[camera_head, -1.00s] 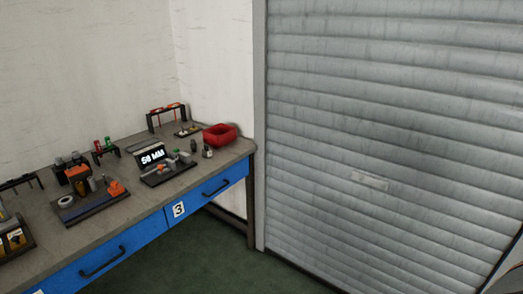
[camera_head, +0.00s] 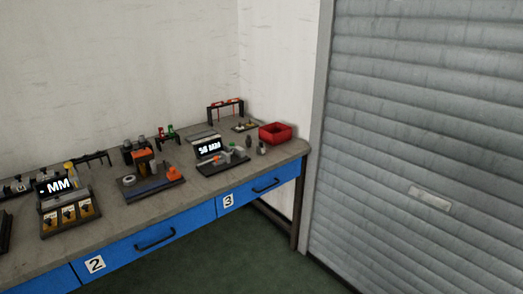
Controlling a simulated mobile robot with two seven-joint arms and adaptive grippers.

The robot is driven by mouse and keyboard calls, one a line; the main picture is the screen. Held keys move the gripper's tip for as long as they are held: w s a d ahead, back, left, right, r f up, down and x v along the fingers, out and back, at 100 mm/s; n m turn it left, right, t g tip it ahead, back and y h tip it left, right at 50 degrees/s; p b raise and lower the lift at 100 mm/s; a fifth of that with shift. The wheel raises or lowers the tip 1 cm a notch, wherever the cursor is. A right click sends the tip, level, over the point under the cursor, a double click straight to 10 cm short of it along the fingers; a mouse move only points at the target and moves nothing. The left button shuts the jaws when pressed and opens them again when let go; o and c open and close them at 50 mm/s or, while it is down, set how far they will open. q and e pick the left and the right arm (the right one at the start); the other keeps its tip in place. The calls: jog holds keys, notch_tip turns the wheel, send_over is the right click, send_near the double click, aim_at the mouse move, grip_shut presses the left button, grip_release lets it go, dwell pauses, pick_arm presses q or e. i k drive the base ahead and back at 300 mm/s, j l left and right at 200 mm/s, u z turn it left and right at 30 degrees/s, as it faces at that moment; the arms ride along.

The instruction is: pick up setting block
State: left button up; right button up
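I cannot single out the setting block for sure. Two small dark pieces, one at the left (camera_head: 249,141) and one at the right (camera_head: 262,149), stand on the bench top (camera_head: 212,183) near its right end. They are too small to identify. They stand between a station with a lit display (camera_head: 209,148) and a red bin (camera_head: 275,133). Neither of my grippers shows in the head view.
The long bench has blue drawers, marked 2 (camera_head: 95,264) and 3 (camera_head: 228,201). A fixture with orange parts (camera_head: 150,175) and another display station (camera_head: 68,208) stand further left. A grey roller shutter (camera_head: 420,120) is at the right. Green floor (camera_head: 265,250) in front is clear.

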aim_at(260, 149)
jog(key=i+l+u, duration=0.1)
jog(key=u, duration=0.8)
jog(key=i+l+u, duration=0.1)
jog(key=l+u, duration=0.6)
jog(key=l, duration=0.2)
jog(key=l+u, duration=0.15)
jog(key=l, duration=0.85)
jog(key=i, duration=0.05)
